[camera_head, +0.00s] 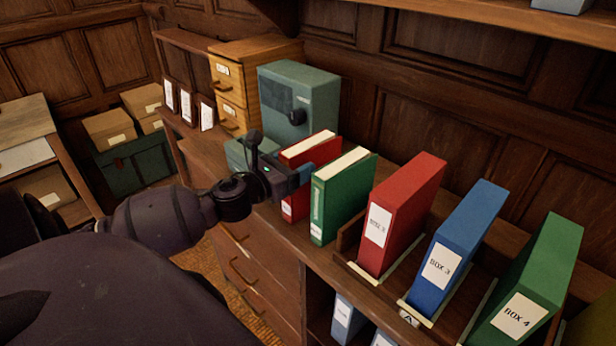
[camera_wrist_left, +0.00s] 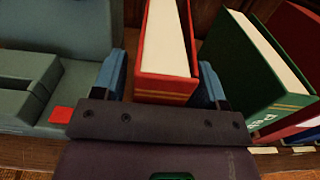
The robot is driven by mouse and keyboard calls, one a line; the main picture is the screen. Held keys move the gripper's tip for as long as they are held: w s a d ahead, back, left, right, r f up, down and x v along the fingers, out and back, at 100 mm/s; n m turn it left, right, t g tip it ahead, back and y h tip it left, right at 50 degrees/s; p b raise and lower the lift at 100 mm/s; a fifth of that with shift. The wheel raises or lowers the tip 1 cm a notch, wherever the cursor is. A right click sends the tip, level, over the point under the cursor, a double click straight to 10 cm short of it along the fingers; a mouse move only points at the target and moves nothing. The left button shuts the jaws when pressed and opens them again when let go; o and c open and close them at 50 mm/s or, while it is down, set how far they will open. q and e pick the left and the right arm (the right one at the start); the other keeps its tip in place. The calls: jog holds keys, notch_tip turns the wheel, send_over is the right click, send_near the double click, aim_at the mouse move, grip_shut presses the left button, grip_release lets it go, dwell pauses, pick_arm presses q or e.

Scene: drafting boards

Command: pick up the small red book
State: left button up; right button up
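The small red book (camera_head: 309,148) stands upright on the wooden cabinet, beside a small green book (camera_head: 342,190). In the left wrist view the red book (camera_wrist_left: 166,55) lies straight ahead, its pale page edges showing. My left gripper (camera_head: 292,178) is at the red book, one blue finger showing between it and the green book. In the left wrist view my left gripper's (camera_wrist_left: 163,85) fingers stand on either side of the red book. They look open, with narrow gaps to its sides. The far part of the book is hidden. My right gripper is not in view.
A grey-green metal box (camera_head: 300,95) stands behind the red book, next to a wooden drawer unit (camera_head: 250,75). To the right, a large red binder (camera_head: 402,215), a blue binder (camera_head: 458,250) and a green binder (camera_head: 535,285) stand in labelled slots. A wood-panelled wall is behind.

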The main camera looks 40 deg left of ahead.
pick_arm(q)
grip_shut()
jog(key=shift+r, duration=0.1)
dwell(0.3)
